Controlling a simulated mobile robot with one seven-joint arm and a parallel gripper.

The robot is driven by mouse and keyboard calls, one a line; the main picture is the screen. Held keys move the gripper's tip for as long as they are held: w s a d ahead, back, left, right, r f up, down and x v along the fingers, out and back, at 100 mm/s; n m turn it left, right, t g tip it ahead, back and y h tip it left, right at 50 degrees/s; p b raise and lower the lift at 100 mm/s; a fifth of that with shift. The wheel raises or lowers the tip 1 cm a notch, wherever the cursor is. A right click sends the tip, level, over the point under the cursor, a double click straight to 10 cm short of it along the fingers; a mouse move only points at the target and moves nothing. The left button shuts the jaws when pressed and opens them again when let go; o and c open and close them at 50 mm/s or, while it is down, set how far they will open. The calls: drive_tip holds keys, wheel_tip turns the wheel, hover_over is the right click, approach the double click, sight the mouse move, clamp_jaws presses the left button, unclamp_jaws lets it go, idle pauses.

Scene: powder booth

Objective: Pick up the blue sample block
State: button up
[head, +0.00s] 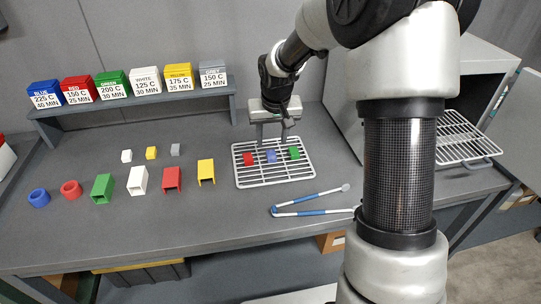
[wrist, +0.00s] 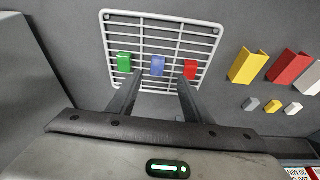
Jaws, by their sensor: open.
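The blue sample block (head: 271,156) lies on a white wire rack (head: 240,177), between a red block (head: 248,159) and a green block (head: 294,153). In the wrist view the blue block (wrist: 157,66) shows between the green block (wrist: 124,62) on the left and the red block (wrist: 190,69) on the right. My gripper (head: 271,142) is just behind the rack in the head view. In the wrist view my gripper (wrist: 157,88) is open and empty, its fingers pointing toward the rack on either side of the blue block's line.
Small white, yellow and grey blocks (head: 151,153) and several larger coloured pieces (head: 172,180) stand left of the rack. A blue-and-white tool (head: 312,212) lies in front. A shelf (head: 130,103) with coloured labelled boxes stands behind. An open oven with a rack (head: 462,139) is at right.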

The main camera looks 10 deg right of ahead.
sight(271, 154)
drive_tip(key=x, duration=0.4)
drive_tip(key=shift+w+d+x, duration=0.1)
drive_tip(key=shift+w+x, duration=0.15)
drive_tip(key=shift+x, duration=1.15)
drive_tip(key=shift+w+d+x, duration=0.1)
drive_tip(key=shift+w+x, duration=0.1)
drive_tip(key=shift+x, duration=1.15)
drive_tip(key=shift+r, duration=0.15)
clamp_jaws()
drive_tip(key=shift+r, duration=0.1)
